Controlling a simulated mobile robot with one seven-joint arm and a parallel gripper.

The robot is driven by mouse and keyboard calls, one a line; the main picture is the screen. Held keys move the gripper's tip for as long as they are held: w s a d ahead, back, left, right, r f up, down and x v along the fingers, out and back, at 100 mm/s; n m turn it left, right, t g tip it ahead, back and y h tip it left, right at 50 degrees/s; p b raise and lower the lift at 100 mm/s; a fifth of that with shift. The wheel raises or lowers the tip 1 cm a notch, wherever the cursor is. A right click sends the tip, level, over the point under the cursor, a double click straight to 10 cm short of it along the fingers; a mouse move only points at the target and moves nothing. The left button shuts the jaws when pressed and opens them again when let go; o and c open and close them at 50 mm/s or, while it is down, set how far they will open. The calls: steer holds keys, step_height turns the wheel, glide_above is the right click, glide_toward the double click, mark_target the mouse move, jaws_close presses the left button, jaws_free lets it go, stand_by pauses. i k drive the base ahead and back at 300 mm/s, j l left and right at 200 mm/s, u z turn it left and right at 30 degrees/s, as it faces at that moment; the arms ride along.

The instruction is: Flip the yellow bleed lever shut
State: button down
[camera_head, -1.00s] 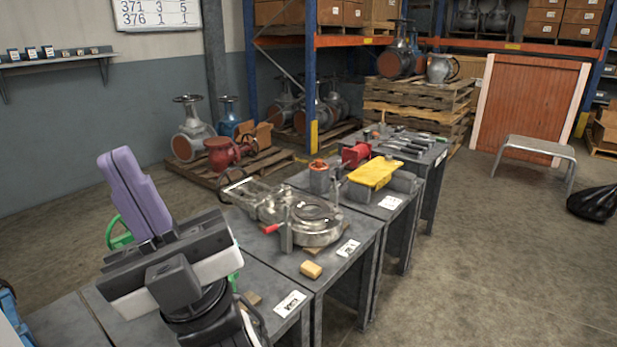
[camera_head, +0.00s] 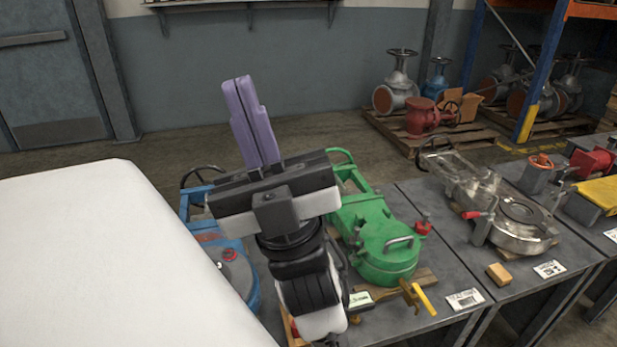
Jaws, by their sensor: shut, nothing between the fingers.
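The yellow bleed lever (camera_head: 424,299) shows in the head view at the front right of the green valve (camera_head: 387,247). It slants down to the right on a brass-coloured fitting, near the bench's front edge. The green valve lies on a wooden board on the grey bench, with a green handwheel behind it partly hidden by my arm. My gripper (camera_head: 250,118) has purple fingers pointing up and away from the bench. The fingers are together and empty. It is well up and left of the lever, not touching it.
A blue valve (camera_head: 236,272) stands left of my arm, partly hidden. A large white surface (camera_head: 105,260) fills the lower left. A silver valve with a red-tipped lever (camera_head: 521,222) and a tan block (camera_head: 499,275) lie on the bench to the right.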

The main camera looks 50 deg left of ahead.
mark_target(415, 288)
steer(key=k+l+u, duration=0.1)
steer(key=u, duration=0.35)
steer(key=k+u, duration=0.2)
steer(key=u, duration=0.3)
steer(key=i, duration=0.3)
steer(key=k+l+z, duration=0.1)
steer(key=l+z, duration=0.4)
steer(key=z, duration=0.2)
steer(key=k+l+z, duration=0.1)
steer(key=l+z, duration=0.2)
